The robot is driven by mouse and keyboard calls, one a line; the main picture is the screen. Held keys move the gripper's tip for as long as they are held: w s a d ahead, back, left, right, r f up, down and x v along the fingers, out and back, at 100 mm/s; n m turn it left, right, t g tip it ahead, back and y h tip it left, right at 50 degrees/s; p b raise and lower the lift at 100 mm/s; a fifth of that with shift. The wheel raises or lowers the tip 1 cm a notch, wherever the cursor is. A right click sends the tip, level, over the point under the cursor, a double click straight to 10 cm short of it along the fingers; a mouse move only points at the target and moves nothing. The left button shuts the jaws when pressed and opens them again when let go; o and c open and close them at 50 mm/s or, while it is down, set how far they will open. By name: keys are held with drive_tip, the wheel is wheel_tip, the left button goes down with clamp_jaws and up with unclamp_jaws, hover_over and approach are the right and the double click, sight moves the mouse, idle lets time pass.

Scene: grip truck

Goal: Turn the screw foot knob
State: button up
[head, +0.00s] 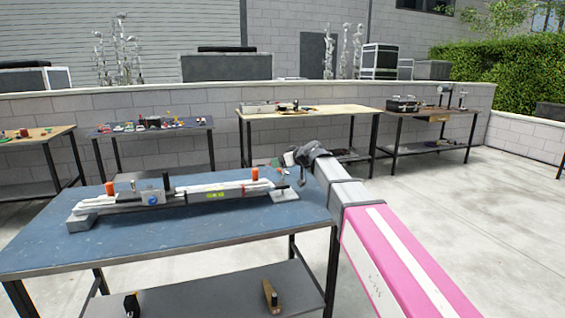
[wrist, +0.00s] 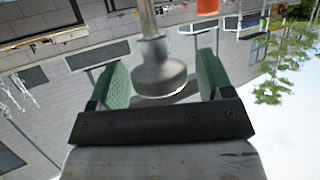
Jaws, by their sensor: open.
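The screw foot knob (wrist: 160,78) is a grey, flared metal piece on a round shaft. In the wrist view it sits between the two green finger pads of my gripper (wrist: 158,80), with a visible gap on each side. My gripper is open around it and not clamped. In the head view my gripper (head: 291,158) is at the right end of the long white and grey rail device (head: 215,192), which lies on the blue table (head: 190,245). A small dark upright part (head: 302,177) stands below my gripper; whether it is the knob is unclear.
Further tables with tools, such as the tan one (head: 345,113), stand behind along a low wall. The floor at right is clear.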

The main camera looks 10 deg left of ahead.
drive_tip(key=c, duration=0.9)
drive_tip(key=shift+s+t, duration=0.1)
drive_tip(key=shift+t, duration=0.2)
drive_tip(key=shift+m+t+h, duration=1)
drive_tip(key=shift+m+t, duration=0.2)
drive_tip(key=shift+m, duration=0.3)
drive_tip(key=shift+m+t+h, duration=1.4)
drive_tip(key=shift+m+h, duration=0.5)
drive_tip(key=shift+m, duration=0.1)
drive_tip(key=shift+m+h, duration=0.5)
drive_tip(key=o, duration=0.9)
